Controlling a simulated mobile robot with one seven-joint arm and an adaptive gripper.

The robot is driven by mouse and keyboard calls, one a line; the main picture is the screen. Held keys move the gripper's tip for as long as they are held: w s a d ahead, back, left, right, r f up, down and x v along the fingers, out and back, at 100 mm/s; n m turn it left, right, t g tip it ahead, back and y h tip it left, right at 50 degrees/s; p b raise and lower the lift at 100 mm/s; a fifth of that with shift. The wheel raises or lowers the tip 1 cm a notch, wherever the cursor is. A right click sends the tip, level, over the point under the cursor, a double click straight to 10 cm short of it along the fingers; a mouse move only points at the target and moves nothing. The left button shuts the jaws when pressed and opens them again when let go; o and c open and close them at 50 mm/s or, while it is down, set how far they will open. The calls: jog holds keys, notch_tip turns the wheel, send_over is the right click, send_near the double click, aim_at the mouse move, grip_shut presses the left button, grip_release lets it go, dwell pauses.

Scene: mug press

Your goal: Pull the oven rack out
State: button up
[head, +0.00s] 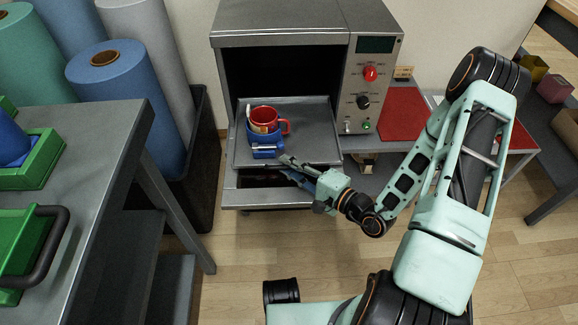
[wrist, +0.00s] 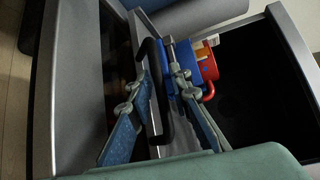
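The oven (head: 282,40) stands against the back wall with its front open. Its grey rack (head: 312,128) sits at the opening, with its front part outside the chamber. A red mug (head: 264,115) in a blue holder (head: 262,139) rests on the rack's left part. My gripper (head: 286,168) is at the rack's front edge. In the wrist view my gripper (wrist: 155,55) has its fingers apart, one on each side of the rack's black handle bar (wrist: 158,110). A gap shows beside the bar, and I cannot tell whether either finger touches it. The red mug (wrist: 206,66) lies beyond.
The control panel (head: 370,95) is right of the opening. A red mat (head: 402,112) lies on the surface to the right. A grey table (head: 100,125) with green bins (head: 35,165) is at left, beside large rolls (head: 110,85). Floor in front of the oven (head: 235,260) is clear.

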jog(key=shift+o, duration=0.4)
jog(key=v, duration=1.2)
